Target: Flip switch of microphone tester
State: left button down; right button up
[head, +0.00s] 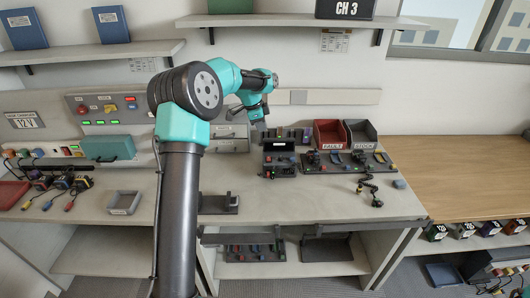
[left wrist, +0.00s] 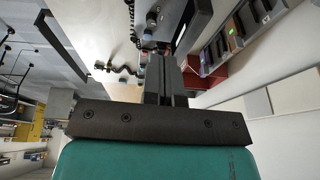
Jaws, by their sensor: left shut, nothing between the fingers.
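The microphone tester appears to be the small dark box (head: 279,158) with a pale display and small controls on its front, on the bench right of centre. In the left wrist view the dark box (left wrist: 197,22) is at the top, with small knobs or a switch beside its screen; which one is the switch I cannot tell. My left gripper (head: 260,125) is above and just behind the box in the head view. Its fingers (left wrist: 165,62) are shut and empty, pointing toward the box; contact cannot be told. My right gripper is not in view.
A coiled-cord microphone (head: 370,192) lies at the front right. A small dark stand (head: 220,204) is at the front edge.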

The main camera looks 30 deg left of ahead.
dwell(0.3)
pick_arm(q)
send_near(270, 157)
jog(key=x, duration=0.5)
jog(key=shift+w+d, duration=0.2)
jog(key=shift+d, duration=0.1)
jog(key=shift+w+a+f, duration=0.1)
jog(key=shift+f, duration=0.7)
